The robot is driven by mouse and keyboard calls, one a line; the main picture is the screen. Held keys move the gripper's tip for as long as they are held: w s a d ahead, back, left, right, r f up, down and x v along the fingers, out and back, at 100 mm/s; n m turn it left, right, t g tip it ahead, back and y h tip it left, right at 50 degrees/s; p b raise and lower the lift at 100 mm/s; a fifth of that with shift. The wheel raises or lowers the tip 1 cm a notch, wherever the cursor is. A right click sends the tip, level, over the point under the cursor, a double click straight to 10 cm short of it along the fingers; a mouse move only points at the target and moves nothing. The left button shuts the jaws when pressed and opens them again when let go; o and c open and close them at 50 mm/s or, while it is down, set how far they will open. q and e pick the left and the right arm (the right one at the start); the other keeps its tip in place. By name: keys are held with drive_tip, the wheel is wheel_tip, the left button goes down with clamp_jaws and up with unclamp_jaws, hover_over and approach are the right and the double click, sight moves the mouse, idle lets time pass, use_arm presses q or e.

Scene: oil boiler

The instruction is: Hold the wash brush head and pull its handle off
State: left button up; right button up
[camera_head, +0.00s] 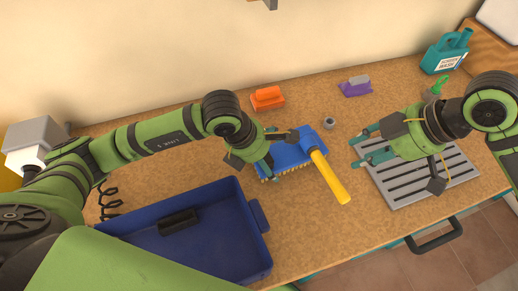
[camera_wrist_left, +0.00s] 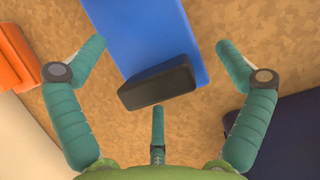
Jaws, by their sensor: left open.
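The wash brush has a blue head (camera_head: 290,153) with pale bristles below, lying on the tan worktop. Its yellow handle (camera_head: 330,178) is attached and points toward the front right. In the left wrist view the blue head (camera_wrist_left: 150,38) carries a black block (camera_wrist_left: 157,82) at its near end. My left gripper (camera_head: 275,152) is at the left end of the head. Its teal fingers (camera_wrist_left: 160,45) are spread on both sides of the head, apart from it. My right gripper (camera_head: 353,150) is open and empty to the right of the brush, beside the grey slotted plate.
A blue bin (camera_head: 258,250) stands at the front left. The grey slotted plate (camera_head: 410,194) lies at the right. An orange brush (camera_head: 267,98), a purple item (camera_head: 356,87), a small grey ring (camera_head: 329,122) and a teal jug (camera_head: 446,52) stand toward the back.

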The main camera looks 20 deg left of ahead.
use_arm(q)
drive_tip(key=shift+w+d+f, duration=0.1)
drive_tip(key=shift+f, duration=0.25)
drive_tip(key=c, duration=1.6)
drive_tip(key=shift+s, duration=0.25)
use_arm(e)
drive_tip(key=shift+s, duration=0.15)
